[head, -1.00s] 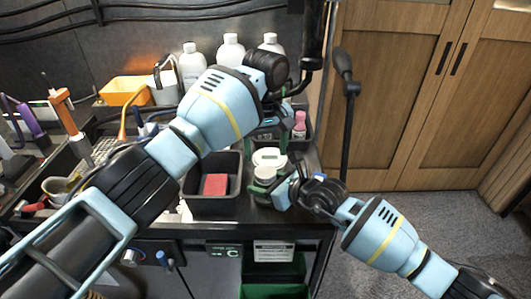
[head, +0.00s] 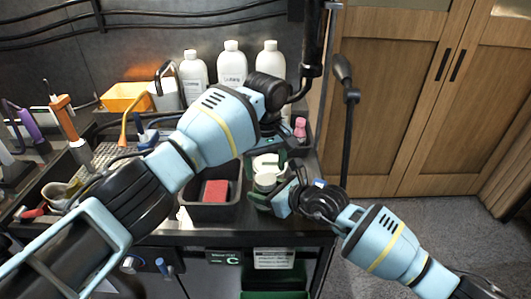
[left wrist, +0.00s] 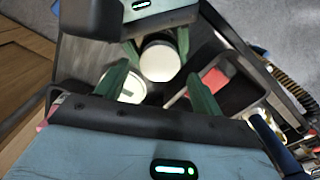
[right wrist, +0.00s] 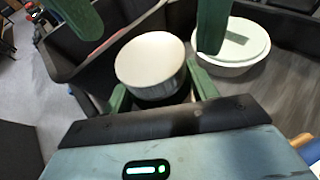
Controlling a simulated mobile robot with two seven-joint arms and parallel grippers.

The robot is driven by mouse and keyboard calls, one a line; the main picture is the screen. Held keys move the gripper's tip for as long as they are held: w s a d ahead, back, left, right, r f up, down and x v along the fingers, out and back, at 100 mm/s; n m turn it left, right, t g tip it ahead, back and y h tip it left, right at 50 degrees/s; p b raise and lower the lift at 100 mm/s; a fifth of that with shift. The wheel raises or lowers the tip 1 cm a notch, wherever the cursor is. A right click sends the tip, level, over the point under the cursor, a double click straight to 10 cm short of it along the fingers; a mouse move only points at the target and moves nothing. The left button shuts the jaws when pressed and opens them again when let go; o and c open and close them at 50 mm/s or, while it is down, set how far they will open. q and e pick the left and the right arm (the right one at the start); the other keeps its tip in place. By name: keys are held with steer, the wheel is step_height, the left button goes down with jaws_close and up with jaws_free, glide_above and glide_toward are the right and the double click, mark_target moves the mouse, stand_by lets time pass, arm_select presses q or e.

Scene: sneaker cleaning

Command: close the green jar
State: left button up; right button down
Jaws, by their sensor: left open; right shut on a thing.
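The green jar shows mostly as its cream round lid (head: 265,180), with ribbed sides in the right wrist view (right wrist: 150,60). The lid sits on top of a dark body; I cannot tell whether it is tightened. My right gripper (head: 268,197) is shut around the jar's body below the lid, and the jar stands upright at the counter's front. My left gripper (head: 273,166) is open above the jar.
A white round container (right wrist: 232,45) stands close beside the jar, near a left finger. A black bin (head: 188,209) with a red block (head: 215,191) is to the left. White bottles (head: 232,65) stand behind. The counter's front edge is just before the jar.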

mark_target(265, 177)
arm_select(q)
steer(key=shift+f, duration=1.6)
steer(key=shift+c, duration=0.2)
steer(key=c, duration=1)
steer(key=shift+m, duration=1.7)
steer(key=o, duration=1.1)
